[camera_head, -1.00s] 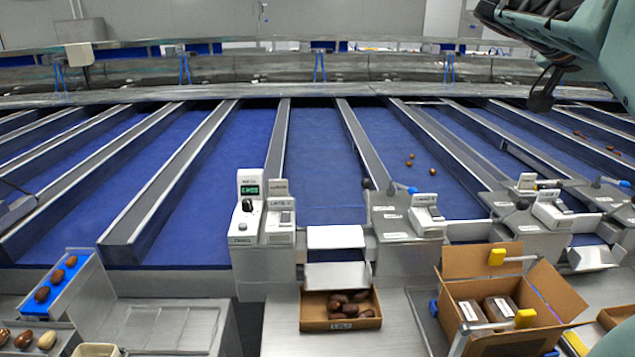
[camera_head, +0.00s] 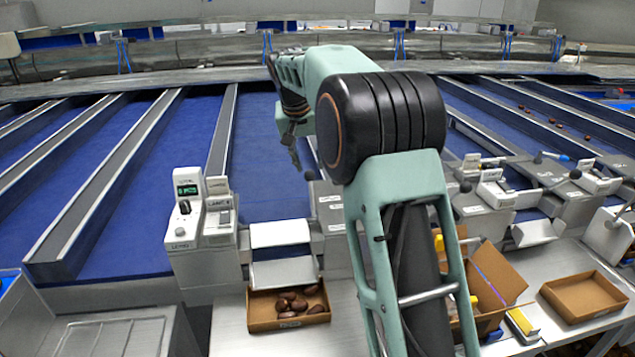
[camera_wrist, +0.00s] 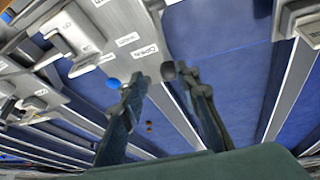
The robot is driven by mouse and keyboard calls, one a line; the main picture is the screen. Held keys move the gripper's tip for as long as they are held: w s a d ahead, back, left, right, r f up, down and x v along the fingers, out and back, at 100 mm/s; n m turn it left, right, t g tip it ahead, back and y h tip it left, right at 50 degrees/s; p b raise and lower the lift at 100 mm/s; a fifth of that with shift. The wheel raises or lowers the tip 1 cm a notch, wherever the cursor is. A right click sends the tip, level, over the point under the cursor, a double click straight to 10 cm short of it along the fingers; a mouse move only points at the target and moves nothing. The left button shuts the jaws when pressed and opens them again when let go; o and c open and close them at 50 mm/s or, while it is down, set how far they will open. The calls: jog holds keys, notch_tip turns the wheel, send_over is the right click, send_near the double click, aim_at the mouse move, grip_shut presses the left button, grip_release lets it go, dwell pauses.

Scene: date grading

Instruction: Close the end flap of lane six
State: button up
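My gripper (camera_head: 294,155) hangs over the blue lanes near the machine's front in the head view, pointing down. In the wrist view my gripper (camera_wrist: 166,82) is open, its two dark fingers apart with nothing between them. A black knob (camera_wrist: 168,70) shows beyond the fingertips, between them, and a blue knob (camera_wrist: 113,83) lies left of the left finger. I cannot tell whether the fingers touch either. A white chute plate (camera_head: 280,233) slopes at one lane's end above a box of dates (camera_head: 290,322). Lane numbers are too small to read, so lane six's flap cannot be singled out.
A control unit with a green display (camera_head: 186,215) stands left of the chute. My arm hides part of an open carton (camera_head: 497,275). An empty cardboard tray (camera_head: 584,295) lies at right. Grey dividers (camera_head: 223,135) separate the lanes. A few dates (camera_wrist: 149,126) lie on a lane.

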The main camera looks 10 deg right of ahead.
aim_at(310, 184)
jog(key=x, duration=0.3)
jog(key=p+x, duration=0.1)
jog(key=x, duration=0.3)
jog(key=a+x, duration=0.1)
jog(key=x, duration=0.3)
jog(key=shift+w+f, duration=0.1)
jog(key=shift+c, duration=0.7)
grip_shut()
